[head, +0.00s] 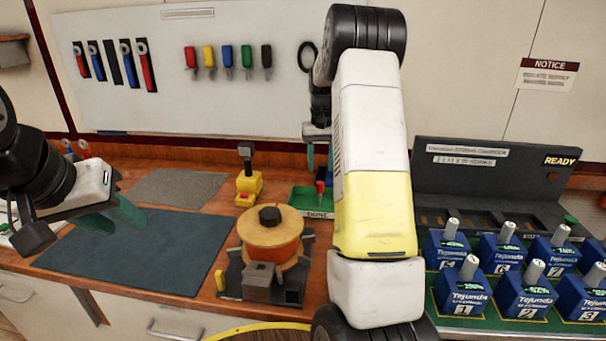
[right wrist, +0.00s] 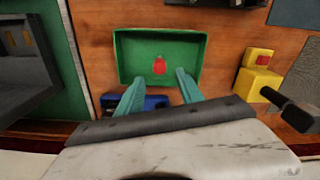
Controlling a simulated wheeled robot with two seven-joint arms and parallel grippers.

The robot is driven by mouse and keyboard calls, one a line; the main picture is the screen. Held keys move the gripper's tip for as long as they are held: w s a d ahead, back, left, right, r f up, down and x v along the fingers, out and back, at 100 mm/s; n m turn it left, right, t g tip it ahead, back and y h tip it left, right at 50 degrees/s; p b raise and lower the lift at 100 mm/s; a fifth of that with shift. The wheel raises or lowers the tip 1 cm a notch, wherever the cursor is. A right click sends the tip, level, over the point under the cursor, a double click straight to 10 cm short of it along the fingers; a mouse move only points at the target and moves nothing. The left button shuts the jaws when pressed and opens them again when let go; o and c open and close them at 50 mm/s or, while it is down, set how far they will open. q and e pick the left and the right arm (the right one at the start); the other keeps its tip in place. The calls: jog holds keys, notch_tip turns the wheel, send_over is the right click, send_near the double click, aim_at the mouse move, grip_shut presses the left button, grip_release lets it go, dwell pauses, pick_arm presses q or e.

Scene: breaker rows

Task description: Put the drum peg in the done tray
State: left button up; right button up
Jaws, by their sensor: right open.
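The drum peg, a small red piece, is in the green done tray. It shows in the head view (head: 320,187) and in the right wrist view (right wrist: 159,67). It looks upright in the head view. The done tray (head: 303,206) is beside my right forearm; its rim also shows in the right wrist view (right wrist: 122,58). My right gripper (right wrist: 162,84) is open above the tray's near side, its teal fingers apart and the peg clear of them. In the head view my right arm partly hides it. My left gripper (head: 112,218) is open and empty over the dark mat.
An orange drum (head: 271,239) with a black knob sits on a dark stand at front centre. A yellow device (head: 249,186) stands left of the tray. Blue breaker blocks (head: 464,294) fill the right. The dark mat (head: 140,252) is clear.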

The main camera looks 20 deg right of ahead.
jog(key=s+a+r+n+t+y, duration=0.1)
jog(key=s+a+r+t, duration=0.1)
jog(key=s+a+r, duration=0.4)
jog(key=s+a+r+t, duration=0.1)
jog(key=s+a+r, duration=0.2)
jog(key=s+r, duration=0.5)
jog(key=s+a+t, duration=0.1)
jog(key=s+a, duration=0.1)
jog(key=s, duration=0.3)
jog(key=s+a+n+t, duration=0.1)
jog(key=s+a, duration=0.2)
jog(key=s, duration=0.3)
jog(key=s+a+f+t+y, duration=0.1)
jog(key=s+a, duration=0.1)
jog(key=s, duration=0.4)
jog(key=shift+s+a+n, duration=0.15)
jog(key=shift+a+n, duration=0.2)
jog(key=shift+n, duration=0.05)
jog(key=shift+f, duration=0.1)
